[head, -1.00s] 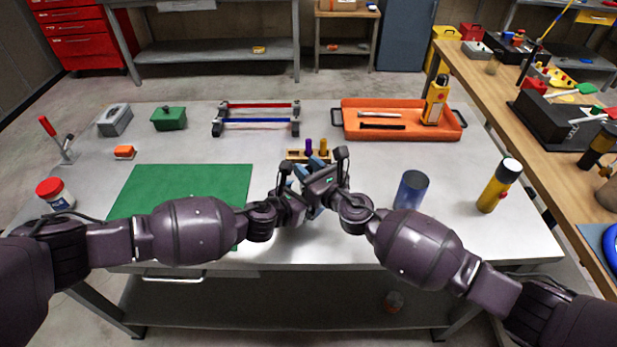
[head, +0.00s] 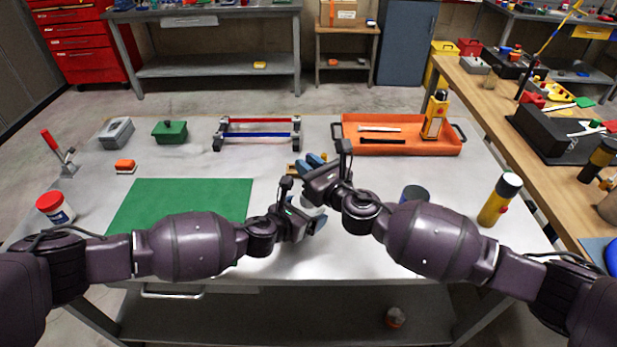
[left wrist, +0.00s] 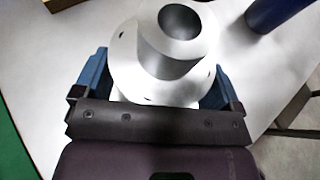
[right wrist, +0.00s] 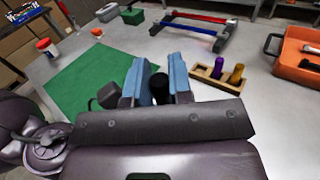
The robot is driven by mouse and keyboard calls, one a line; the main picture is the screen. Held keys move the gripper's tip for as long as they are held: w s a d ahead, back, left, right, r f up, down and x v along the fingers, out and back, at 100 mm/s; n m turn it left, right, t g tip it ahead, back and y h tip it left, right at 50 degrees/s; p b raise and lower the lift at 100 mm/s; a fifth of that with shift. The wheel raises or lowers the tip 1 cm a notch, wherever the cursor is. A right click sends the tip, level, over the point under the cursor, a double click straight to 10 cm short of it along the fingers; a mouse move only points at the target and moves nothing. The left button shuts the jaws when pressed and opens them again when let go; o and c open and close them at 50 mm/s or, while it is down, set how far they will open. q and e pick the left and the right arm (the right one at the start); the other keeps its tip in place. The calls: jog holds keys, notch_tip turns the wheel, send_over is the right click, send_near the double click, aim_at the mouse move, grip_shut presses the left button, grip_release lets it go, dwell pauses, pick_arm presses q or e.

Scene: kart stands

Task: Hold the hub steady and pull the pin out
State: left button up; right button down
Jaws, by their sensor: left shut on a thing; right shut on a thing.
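The silver flanged hub (left wrist: 155,75) sits between the blue fingers of my left gripper (head: 308,220), which is shut on it. In the left wrist view its round bore faces up and looks open, with no pin showing in it. My right gripper (head: 312,167) is above and beyond the hub, raised off the table. It is shut on a dark, round-ended pin (right wrist: 160,88), seen between its blue fingers in the right wrist view. The pin looks clear of the hub; its far end is hidden. In the head view the hub is mostly hidden by my grippers.
A wooden block (right wrist: 222,82) holds a purple peg (right wrist: 217,67) and a brass peg (right wrist: 236,73). A green mat (head: 185,208) lies left. A dark blue cylinder (head: 414,193) and a yellow bottle (head: 498,200) stand right. An orange tray (head: 400,147) is at the back right.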

jog(key=shift+r, duration=2.25)
pick_arm(q)
jog(key=o, duration=0.8)
jog(key=shift+o, duration=0.2)
